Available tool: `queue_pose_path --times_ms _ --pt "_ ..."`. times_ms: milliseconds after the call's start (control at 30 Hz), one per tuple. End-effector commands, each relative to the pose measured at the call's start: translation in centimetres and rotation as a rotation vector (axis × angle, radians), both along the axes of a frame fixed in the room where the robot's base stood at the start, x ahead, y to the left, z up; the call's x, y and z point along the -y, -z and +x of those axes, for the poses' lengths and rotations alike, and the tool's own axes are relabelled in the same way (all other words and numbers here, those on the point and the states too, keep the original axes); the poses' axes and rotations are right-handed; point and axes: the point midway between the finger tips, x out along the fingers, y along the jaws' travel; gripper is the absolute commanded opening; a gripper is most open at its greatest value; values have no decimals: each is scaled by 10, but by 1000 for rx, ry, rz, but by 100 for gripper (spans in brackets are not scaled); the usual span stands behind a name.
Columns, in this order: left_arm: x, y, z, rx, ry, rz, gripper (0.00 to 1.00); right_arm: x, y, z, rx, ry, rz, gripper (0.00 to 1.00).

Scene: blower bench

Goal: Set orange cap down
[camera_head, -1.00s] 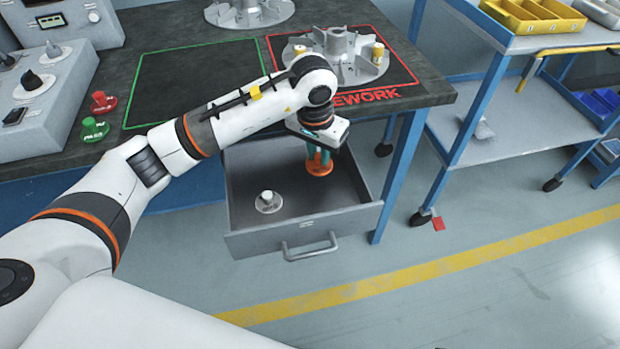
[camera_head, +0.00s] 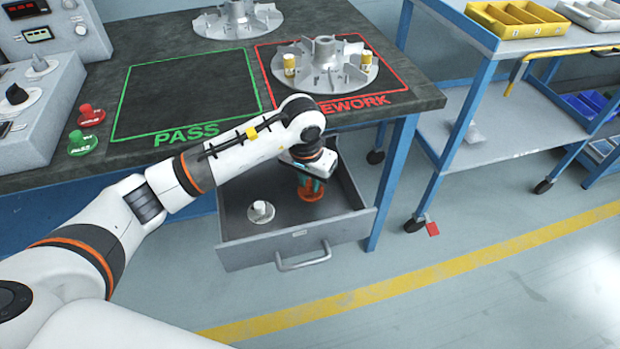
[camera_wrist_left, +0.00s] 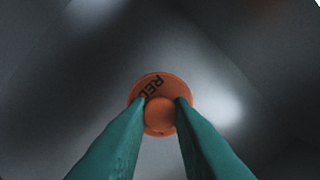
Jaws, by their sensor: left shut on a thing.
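The orange cap (camera_head: 311,192) is inside the open drawer (camera_head: 300,234), toward its right side. In the left wrist view the orange cap (camera_wrist_left: 152,88) shows a round flange with dark lettering and a knob in its middle. My left gripper (camera_head: 310,186) reaches down into the drawer, and its teal fingers (camera_wrist_left: 160,104) are shut on the knob. I cannot tell whether the cap touches the drawer floor. A light grey cap (camera_head: 261,211) stands in the drawer to the left, apart from the orange one. My right gripper is not in view.
The dark bench top (camera_head: 118,60) lies above the drawer, with a green PASS square and a red REWORK square. A finned impeller (camera_head: 325,70) sits in the red square. Red (camera_head: 90,115) and green (camera_head: 82,143) knobs stand at left. A blue cart (camera_head: 480,130) stands at right.

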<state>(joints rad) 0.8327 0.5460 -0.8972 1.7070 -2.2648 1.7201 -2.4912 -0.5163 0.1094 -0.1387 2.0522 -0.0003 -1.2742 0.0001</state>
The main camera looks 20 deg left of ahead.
Motion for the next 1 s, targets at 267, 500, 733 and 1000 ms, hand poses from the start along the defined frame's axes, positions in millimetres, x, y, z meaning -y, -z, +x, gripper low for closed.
queue_pose_path --times_ms 267,500,733,1000 --pt "0 0 0 0 0 0 42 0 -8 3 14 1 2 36" --pt "0 -1 0 0 0 0 42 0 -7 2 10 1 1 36" --pt "-1 -26 -2 6 0 1 42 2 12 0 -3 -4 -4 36" --pt "-3 -86 -11 6 1 1 42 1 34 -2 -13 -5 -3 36"
